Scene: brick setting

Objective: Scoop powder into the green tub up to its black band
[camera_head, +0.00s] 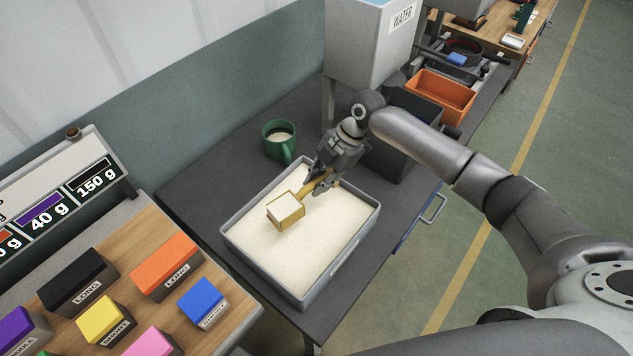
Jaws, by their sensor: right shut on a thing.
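The green tub (268,143) stands upright on the dark table behind the powder tray, with some pale powder inside; its black band cannot be made out. The grey tray (237,246) holds a broad bed of pale powder (300,250). My right gripper (317,184) is shut on the handle of a yellow scoop (287,220). The scoop is over the powder bed and its square cup looks filled with powder. I cannot tell whether the scoop touches the powder. My left gripper is not in view.
A grey WATER dispenser (366,45) stands behind the tub, with a dark bin (405,150) and an orange bin (441,96) to the right. Coloured blocks (165,266) and a weight sign (60,205) are at left. Dark table around the tub is clear.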

